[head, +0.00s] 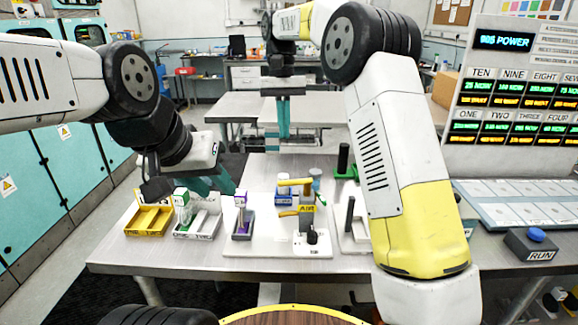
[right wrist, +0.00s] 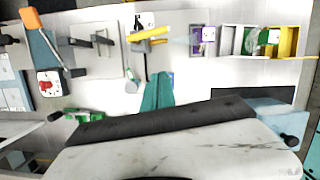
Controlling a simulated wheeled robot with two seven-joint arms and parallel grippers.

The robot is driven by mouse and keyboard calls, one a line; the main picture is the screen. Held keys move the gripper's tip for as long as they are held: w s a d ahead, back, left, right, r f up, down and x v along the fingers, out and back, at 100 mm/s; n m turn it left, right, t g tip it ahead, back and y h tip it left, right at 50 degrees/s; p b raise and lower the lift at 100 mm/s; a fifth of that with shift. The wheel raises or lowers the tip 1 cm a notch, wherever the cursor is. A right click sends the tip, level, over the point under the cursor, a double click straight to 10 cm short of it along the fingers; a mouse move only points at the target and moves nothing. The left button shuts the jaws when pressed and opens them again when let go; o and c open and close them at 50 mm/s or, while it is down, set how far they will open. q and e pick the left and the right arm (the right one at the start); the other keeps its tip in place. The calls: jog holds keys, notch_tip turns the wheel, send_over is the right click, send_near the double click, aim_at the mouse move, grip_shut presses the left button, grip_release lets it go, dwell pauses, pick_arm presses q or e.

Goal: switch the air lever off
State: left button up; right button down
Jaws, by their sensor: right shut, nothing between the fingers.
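The air station is a small post with a yellow AIR label (head: 306,208) on a white base on the table. A yellow bar (head: 295,182) lies level at its top, pointing left, and a shorter yellow-orange piece (head: 289,213) sticks out left lower down. I cannot tell which one is the air lever. Yellow parts (right wrist: 150,34) also show in the right wrist view, past the fingertips. My right gripper (head: 284,136) is shut and empty, pointing down beyond the station and apart from it. My left gripper (head: 212,186) appears open, above the small trays left of the station.
A yellow tray (head: 149,222), a grey tray (head: 205,226) and a small holder with a purple part (head: 242,225) stand left of the station. A black-knobbed stand (head: 344,160) is to the right. A RUN button box (head: 536,245) and a display panel stand far right.

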aim_at(295, 183)
jog(key=s+d+f, duration=0.1)
jog(key=s+f, duration=0.5)
jog(key=f, duration=0.3)
jog(key=shift+s, duration=0.2)
dwell(0.3)
